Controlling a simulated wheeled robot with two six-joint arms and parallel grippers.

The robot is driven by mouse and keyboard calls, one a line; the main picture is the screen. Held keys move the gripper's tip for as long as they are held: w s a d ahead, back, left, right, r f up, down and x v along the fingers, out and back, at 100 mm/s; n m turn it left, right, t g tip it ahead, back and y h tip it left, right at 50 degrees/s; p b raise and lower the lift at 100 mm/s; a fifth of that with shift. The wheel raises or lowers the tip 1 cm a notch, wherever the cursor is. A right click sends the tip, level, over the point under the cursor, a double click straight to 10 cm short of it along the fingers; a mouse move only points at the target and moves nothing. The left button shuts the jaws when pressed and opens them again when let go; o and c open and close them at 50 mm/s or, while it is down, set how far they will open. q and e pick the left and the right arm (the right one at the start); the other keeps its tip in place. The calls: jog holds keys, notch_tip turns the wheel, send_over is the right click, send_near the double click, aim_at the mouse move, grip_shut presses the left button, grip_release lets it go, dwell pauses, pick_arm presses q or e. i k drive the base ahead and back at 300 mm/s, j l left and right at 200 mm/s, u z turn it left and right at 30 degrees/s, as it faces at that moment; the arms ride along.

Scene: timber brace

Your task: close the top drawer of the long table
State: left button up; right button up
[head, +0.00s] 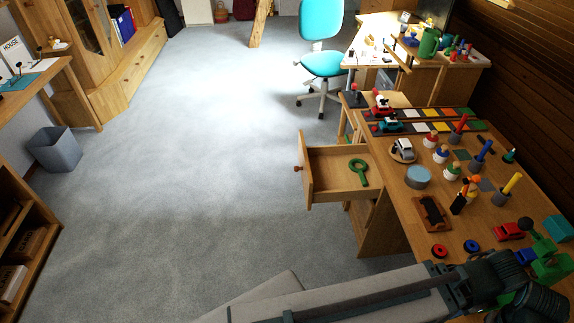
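The long table (405,222) runs along the wall on the right. Its wooden top drawer (335,193) is pulled out to the left over the floor. The drawer front (307,182) has a small round reddish knob (299,169). A green magnifying-glass-shaped thing (359,172) lies inside the drawer. One grey arm of mine crosses the bottom from the left towards the right, over the near end of the table and well away from the drawer. Its dark wrist end is at the lower right; its fingers cannot be made out. My other gripper is not seen.
The table top holds a toy car (403,147), a light blue round tin (418,177), a brown tray (432,213), pegs and several other toys. A turquoise chair (322,62) stands beyond. The grey carpet left of the drawer is clear. A bin (55,150) stands far left.

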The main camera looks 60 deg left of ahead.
aim_at(328, 177)
jog(key=k+j+u, duration=0.2)
jog(key=j, duration=0.3)
jog(key=k+u, duration=0.1)
jog(key=u, duration=1.35)
jog(key=i+j+z, duration=0.15)
jog(key=z, duration=0.15)
jog(key=i+j+z, duration=0.2)
jog(key=z, duration=0.15)
